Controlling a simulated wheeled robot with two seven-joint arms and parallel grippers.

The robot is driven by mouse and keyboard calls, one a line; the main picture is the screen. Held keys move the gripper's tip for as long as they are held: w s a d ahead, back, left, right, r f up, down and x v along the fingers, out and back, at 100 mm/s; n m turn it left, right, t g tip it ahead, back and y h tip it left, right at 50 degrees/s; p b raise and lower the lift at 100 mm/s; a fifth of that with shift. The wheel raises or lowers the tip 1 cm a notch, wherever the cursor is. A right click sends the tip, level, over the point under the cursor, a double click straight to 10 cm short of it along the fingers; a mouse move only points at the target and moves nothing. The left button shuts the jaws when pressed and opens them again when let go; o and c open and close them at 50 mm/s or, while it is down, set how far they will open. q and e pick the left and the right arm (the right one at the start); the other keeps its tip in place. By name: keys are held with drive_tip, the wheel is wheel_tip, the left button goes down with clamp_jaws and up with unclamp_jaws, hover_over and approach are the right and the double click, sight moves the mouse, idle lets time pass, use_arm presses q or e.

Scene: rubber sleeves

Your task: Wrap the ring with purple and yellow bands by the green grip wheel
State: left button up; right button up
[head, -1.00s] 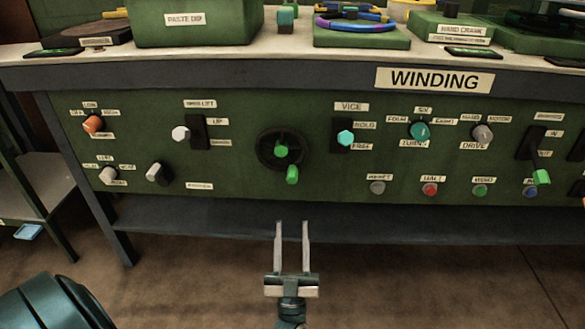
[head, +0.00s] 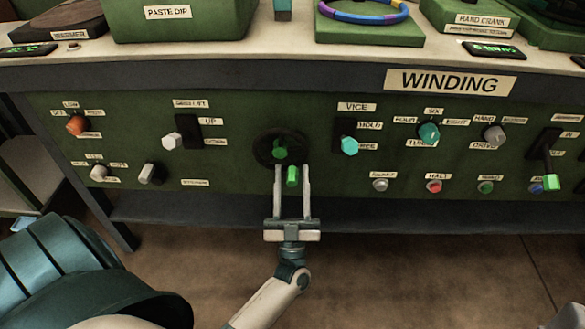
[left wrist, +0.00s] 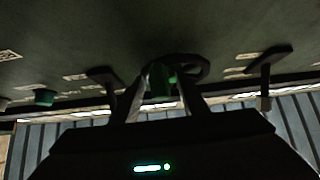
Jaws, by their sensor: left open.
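The ring (head: 362,12), blue with purple and yellow bands, lies on a green block on the worktop; its top is cut off by the picture edge. The dark wheel (head: 262,148) is on the green front panel, with a green hub and a green grip (head: 292,177) at its lower right. My left gripper (head: 292,168) is open, with one finger on each side of the green grip in the picture. In the left wrist view the green grip (left wrist: 160,80) shows between the fingers; I cannot tell whether they touch it. My right gripper is not in view.
The vice lever (head: 349,146) with a teal knob is right of the wheel. A white-knobbed lever (head: 172,141) is to its left. Several knobs and buttons, including a red button (head: 434,186), line the panel. The WINDING sign (head: 450,81) hangs on the worktop edge.

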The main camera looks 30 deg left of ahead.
use_arm(q)
drive_tip(key=shift+c, duration=0.2)
drive_tip(key=shift+r, duration=0.1)
clamp_jaws()
drive_tip(key=shift+a+r, duration=0.1)
drive_tip(key=shift+a, duration=0.1)
idle(0.3)
